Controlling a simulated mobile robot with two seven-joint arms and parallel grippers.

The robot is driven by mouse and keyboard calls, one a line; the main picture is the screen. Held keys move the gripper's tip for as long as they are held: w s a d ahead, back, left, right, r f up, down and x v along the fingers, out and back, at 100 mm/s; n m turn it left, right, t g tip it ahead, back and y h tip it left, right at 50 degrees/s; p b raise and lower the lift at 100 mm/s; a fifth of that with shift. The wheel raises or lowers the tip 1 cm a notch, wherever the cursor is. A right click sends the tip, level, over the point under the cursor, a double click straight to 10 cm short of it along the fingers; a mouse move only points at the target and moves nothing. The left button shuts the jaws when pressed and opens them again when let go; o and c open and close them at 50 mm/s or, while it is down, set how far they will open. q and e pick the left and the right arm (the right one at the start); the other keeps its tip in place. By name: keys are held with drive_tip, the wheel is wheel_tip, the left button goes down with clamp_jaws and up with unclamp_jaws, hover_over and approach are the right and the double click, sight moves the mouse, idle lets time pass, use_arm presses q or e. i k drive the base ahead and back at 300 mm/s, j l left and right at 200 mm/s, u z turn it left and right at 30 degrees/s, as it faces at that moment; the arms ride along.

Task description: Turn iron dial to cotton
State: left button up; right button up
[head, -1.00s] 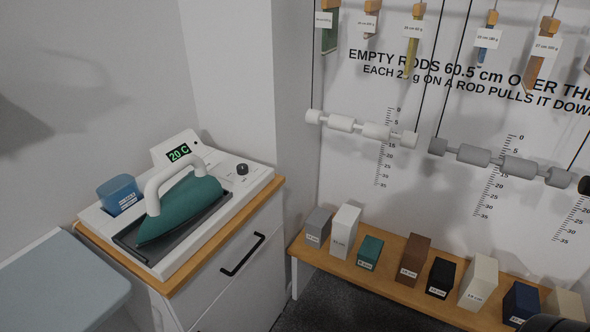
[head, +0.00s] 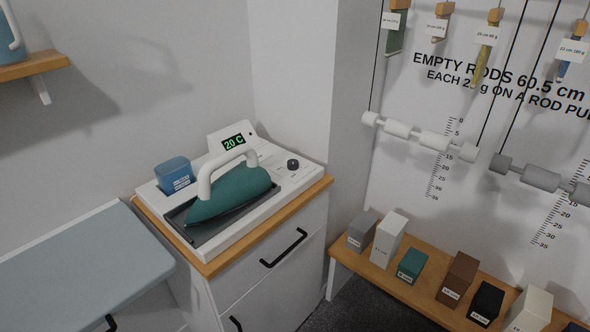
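The iron (head: 230,192), teal with a white handle, rests on the dark plate of a white ironing station (head: 296,184) on a wood-topped cabinet. The dial (head: 292,165) is a small dark round knob at the station's back right. Its markings are too small to read, so its setting cannot be told. A display (head: 234,142) behind the iron reads 20 C in green. Neither of my grippers shows in the head view.
A blue water container (head: 174,175) sits at the station's left. A grey-blue board (head: 85,262) stands in front left. A wooden bench (head: 421,292) with several labelled blocks is at right, below hanging rods. A wall shelf (head: 32,67) is at upper left.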

sight(293, 164)
drive_tip(key=i+l+u, duration=0.15)
drive_tip(key=l, duration=0.15)
drive_tip(key=i+l+u, duration=0.35)
drive_tip(key=l, duration=0.25)
drive_tip(key=l+u, duration=0.15)
drive_tip(key=l, duration=0.2)
